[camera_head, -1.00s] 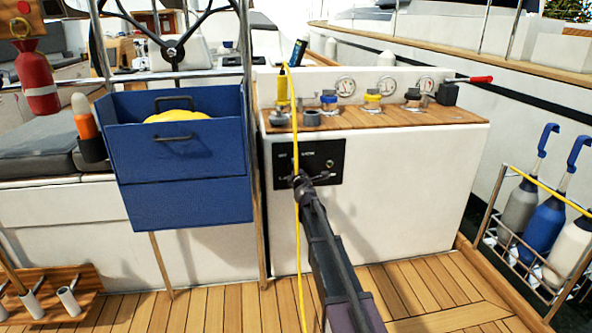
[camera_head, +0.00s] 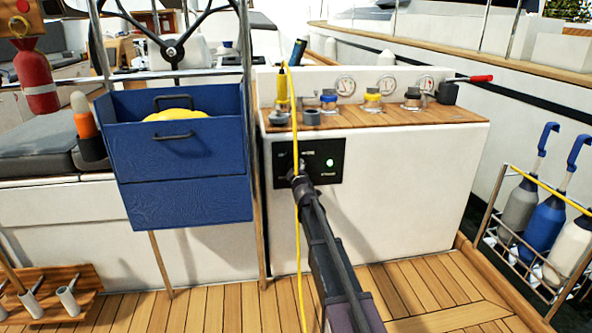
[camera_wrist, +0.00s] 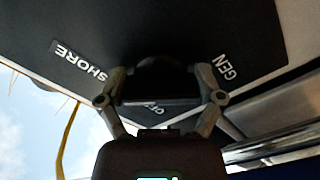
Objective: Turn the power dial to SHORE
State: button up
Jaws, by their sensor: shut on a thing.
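My gripper (camera_head: 299,179) reaches the panel's lower left and covers the dial in the head view. In the wrist view, my gripper (camera_wrist: 160,84) is shut on the dark dial (camera_wrist: 158,66), with one finger on each side. The label SHORE (camera_wrist: 80,62) is left of it and GEN (camera_wrist: 223,67) is right. The dial's pointer cannot be made out.
A yellow line (camera_head: 297,235) hangs in front of the console, close beside my gripper. A blue box (camera_head: 185,195) stands to the left. The wooden deck (camera_head: 215,300) is clear in front.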

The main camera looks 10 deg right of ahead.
jog(key=shift+w+m, duration=0.1)
jog(key=shift+m, duration=0.4)
jog(key=o, duration=0.9)
jog(key=shift+c, duration=0.2)
jog(key=s, duration=1.2)
jog(key=shift+s, duration=0.1)
